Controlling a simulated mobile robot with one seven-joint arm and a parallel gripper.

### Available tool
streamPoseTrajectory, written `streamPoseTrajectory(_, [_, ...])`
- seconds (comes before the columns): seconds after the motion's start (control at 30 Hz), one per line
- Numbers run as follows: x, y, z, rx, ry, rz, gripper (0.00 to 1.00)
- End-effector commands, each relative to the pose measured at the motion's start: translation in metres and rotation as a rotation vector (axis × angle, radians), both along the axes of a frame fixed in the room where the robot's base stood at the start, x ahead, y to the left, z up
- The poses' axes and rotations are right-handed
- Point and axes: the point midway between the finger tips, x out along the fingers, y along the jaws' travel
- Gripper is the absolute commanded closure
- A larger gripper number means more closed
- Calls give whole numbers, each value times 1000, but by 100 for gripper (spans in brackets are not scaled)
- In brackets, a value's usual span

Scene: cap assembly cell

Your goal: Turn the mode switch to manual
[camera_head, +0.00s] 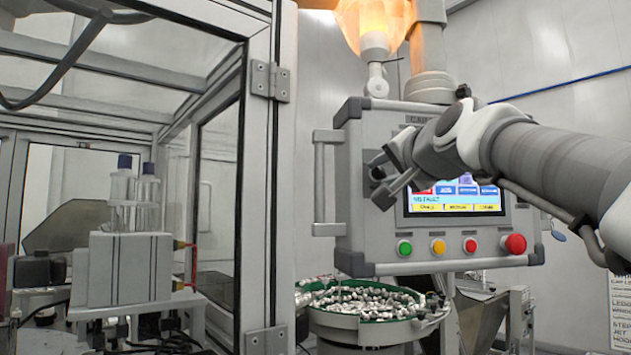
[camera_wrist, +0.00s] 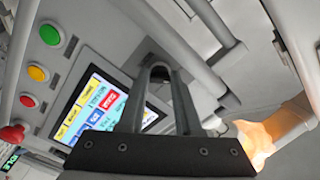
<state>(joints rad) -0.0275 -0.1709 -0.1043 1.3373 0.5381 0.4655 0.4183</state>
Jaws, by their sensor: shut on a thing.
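The control panel (camera_head: 365,235) is a grey box with a lit screen, partly hidden by my arm. My gripper (camera_head: 380,178) is at the panel's left part, beside the screen. The dark mode switch (camera_wrist: 160,71) shows between the fingertips in the wrist view, and my gripper is shut on it. In the head view the switch is mostly hidden by the fingers. The angle of its handle and its position labels cannot be read.
The screen (camera_head: 455,203) is close right of the fingers. Green (camera_head: 404,248), yellow (camera_head: 438,246) and red (camera_head: 470,245) buttons and a larger red mushroom button (camera_head: 515,243) line the panel's lower edge. A handle (camera_head: 326,180) juts out left. A bowl of parts (camera_head: 365,332) stands below.

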Motion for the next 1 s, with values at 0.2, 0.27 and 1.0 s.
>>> streamPoseTrajectory(0.2, [1,0,-2,-99,-14,1,100])
streamPoseTrajectory(0.27, [1,0,-2,-117,-16,1,100])
streamPoseTrajectory(1.0, [0,0,-1,-156,-23,0,46])
